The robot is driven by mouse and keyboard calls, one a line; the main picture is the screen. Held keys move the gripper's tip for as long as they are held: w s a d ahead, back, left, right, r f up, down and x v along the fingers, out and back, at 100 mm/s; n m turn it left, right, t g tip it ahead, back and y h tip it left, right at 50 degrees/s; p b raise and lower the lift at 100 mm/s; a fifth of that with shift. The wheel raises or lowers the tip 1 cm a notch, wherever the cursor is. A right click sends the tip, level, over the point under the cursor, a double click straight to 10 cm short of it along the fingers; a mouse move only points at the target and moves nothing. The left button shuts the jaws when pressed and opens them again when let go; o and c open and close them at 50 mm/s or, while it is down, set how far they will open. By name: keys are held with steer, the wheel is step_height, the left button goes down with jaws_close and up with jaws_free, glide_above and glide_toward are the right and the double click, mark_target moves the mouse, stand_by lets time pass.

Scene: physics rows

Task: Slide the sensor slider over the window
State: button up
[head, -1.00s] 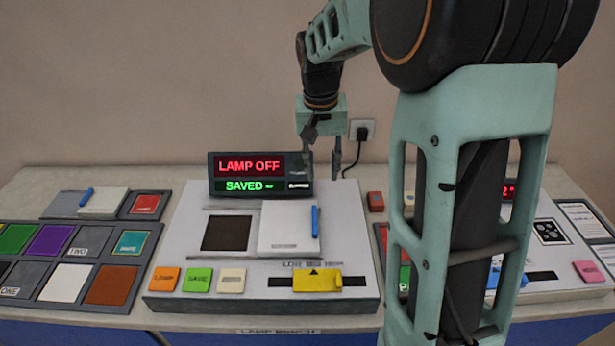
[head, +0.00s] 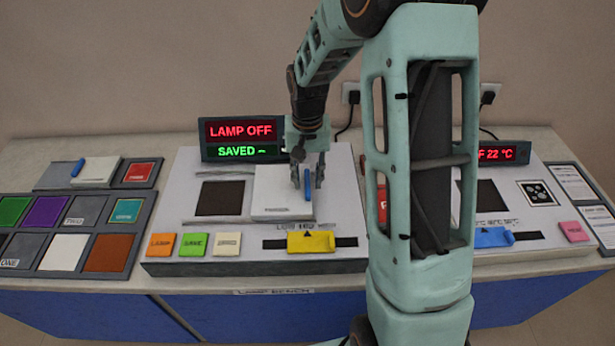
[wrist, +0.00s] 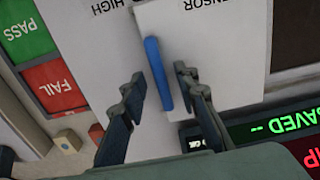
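The sensor slider (head: 270,195) is a white plate with an upright blue handle (head: 308,184) near its right edge. It sits right of the dark square window (head: 220,198), which is uncovered. In the wrist view the slider (wrist: 220,40) shows part of the word SENSOR, and its blue handle (wrist: 158,72) lies between my fingers. My gripper (head: 308,180) is open, with one finger on each side of the handle. A gap shows between the handle and each finger in the wrist view.
The display (head: 241,139) reads LAMP OFF and SAVED and stands just behind the panel. A yellow slider (head: 310,242) and orange, green and cream buttons lie along the front. PASS and FAIL tiles (wrist: 58,87) show in the wrist view.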

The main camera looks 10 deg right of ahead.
jaws_close()
stand_by(0.4)
steer(key=w+a, duration=0.1)
steer(key=a, duration=0.4)
steer(key=w+a+b, duration=0.1)
steer(key=a, duration=0.4)
steer(key=w+a, duration=0.1)
steer(key=a, duration=0.4)
steer(key=shift+a+b, duration=0.25)
steer(key=shift+b, duration=0.1)
steer(key=shift+w+a, duration=0.2)
steer(key=shift+a, duration=0.4)
steer(key=shift+r, duration=0.1)
jaws_free()
steer(key=shift+a, duration=0.1)
